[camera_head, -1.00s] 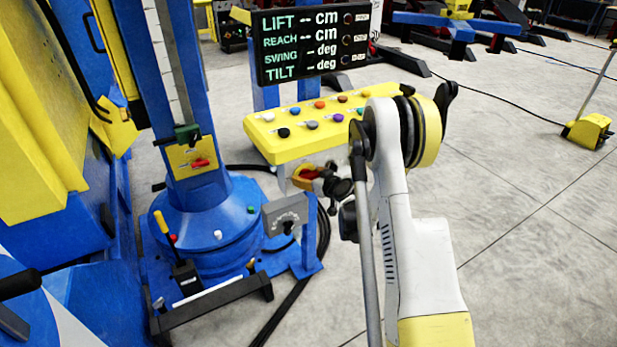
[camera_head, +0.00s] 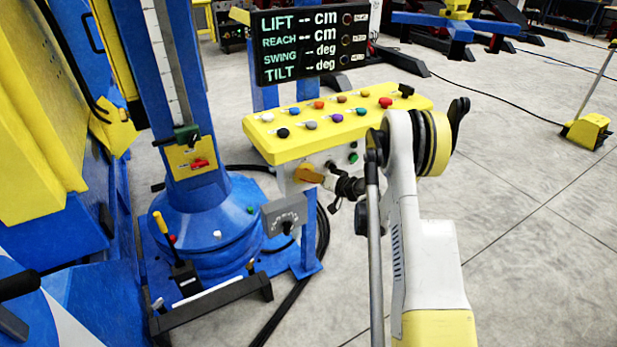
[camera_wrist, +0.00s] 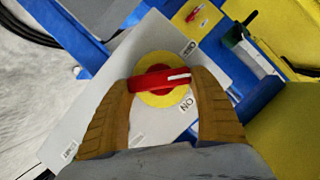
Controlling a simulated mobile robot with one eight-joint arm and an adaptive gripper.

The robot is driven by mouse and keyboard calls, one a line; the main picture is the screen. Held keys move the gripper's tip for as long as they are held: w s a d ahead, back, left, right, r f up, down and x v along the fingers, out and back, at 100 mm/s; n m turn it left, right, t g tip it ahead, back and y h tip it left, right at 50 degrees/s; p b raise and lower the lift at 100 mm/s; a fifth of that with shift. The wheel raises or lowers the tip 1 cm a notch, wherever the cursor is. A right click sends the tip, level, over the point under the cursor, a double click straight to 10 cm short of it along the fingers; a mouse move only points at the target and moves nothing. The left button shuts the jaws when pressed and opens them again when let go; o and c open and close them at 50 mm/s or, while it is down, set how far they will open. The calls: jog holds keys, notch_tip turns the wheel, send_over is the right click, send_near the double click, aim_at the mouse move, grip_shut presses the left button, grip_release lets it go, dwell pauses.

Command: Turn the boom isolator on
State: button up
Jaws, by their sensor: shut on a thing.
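The boom isolator's red handle (camera_wrist: 150,80) sits on a yellow disc (camera_wrist: 158,58) on a grey panel in the wrist view. A label reading OFF is above right of the disc, and one reading ON is below right. The handle's white mark points right, between the two labels. My gripper (camera_wrist: 162,79) is shut on the handle, with a brown finger at each end. In the head view my gripper (camera_head: 309,174) is at the box under the yellow console (camera_head: 350,130) and hides the handle.
The display (camera_head: 310,45) above the console shows dashes for lift, reach, swing and tilt. The blue column (camera_head: 185,100) with a red lever on a yellow plate (camera_head: 190,157) stands left. A grey dial plate (camera_head: 285,215) is below left of my gripper.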

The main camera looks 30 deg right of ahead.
jog(key=m, duration=0.1)
jog(key=m+y, duration=0.1)
jog(key=m+t+y, duration=0.1)
jog(key=m, duration=0.1)
jog(key=shift+d+f, duration=0.2)
jog(key=shift+f, duration=0.05)
jog(key=m, duration=0.2)
jog(key=m+t+y, duration=0.1)
jog(key=m, duration=0.1)
jog(key=shift+f+t+y, duration=0.15)
jog(key=shift+t+y, duration=0.15)
jog(key=shift+m, duration=0.3)
jog(key=o, duration=1.2)
jog(key=v, duration=1.2)
